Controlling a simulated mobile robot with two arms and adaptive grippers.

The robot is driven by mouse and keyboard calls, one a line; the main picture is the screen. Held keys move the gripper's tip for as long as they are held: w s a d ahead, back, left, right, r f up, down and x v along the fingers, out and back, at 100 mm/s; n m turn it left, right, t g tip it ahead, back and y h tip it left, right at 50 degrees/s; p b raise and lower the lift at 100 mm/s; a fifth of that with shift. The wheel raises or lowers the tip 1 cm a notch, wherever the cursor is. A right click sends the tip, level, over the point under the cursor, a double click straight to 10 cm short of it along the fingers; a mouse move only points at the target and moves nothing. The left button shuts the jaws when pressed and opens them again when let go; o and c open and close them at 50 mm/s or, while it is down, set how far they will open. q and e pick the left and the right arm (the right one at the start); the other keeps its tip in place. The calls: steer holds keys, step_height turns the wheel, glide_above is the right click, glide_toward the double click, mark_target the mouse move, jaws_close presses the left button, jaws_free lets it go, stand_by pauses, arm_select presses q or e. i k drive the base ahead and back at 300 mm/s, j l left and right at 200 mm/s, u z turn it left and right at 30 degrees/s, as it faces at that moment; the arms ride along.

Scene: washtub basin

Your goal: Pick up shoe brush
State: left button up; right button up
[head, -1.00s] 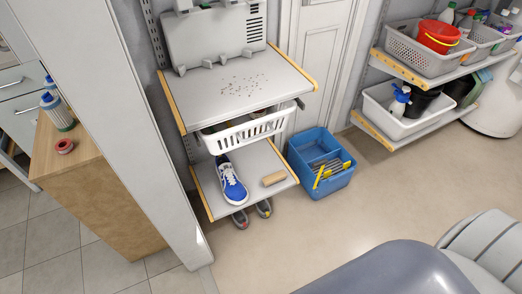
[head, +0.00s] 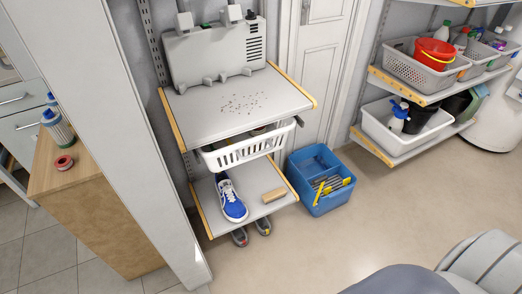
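A small tan block that looks like the shoe brush (head: 274,195) lies on the lower shelf board (head: 252,215) in the head view. It is right of a blue and white shoe (head: 231,200) and apart from it. Its bristles cannot be made out at this size. Neither of my grippers shows in the head view.
Above the lower shelf hang a white basket (head: 245,148) and an upper shelf (head: 240,105) with dark specks. A blue crate (head: 322,170) stands on the floor to the right. Grey shoes (head: 240,237) sit below. Open floor (head: 350,225) lies in front. A wooden cabinet (head: 95,200) is left.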

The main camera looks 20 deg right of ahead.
mark_target(275, 195)
steer(key=i+l+u, duration=0.15)
steer(key=l, duration=0.4)
steer(key=i+l+u, duration=0.15)
steer(key=l, duration=0.4)
steer(key=i+l+u, duration=0.15)
steer(key=l, duration=0.4)
steer(key=l+u, duration=0.15)
steer(key=l, duration=0.4)
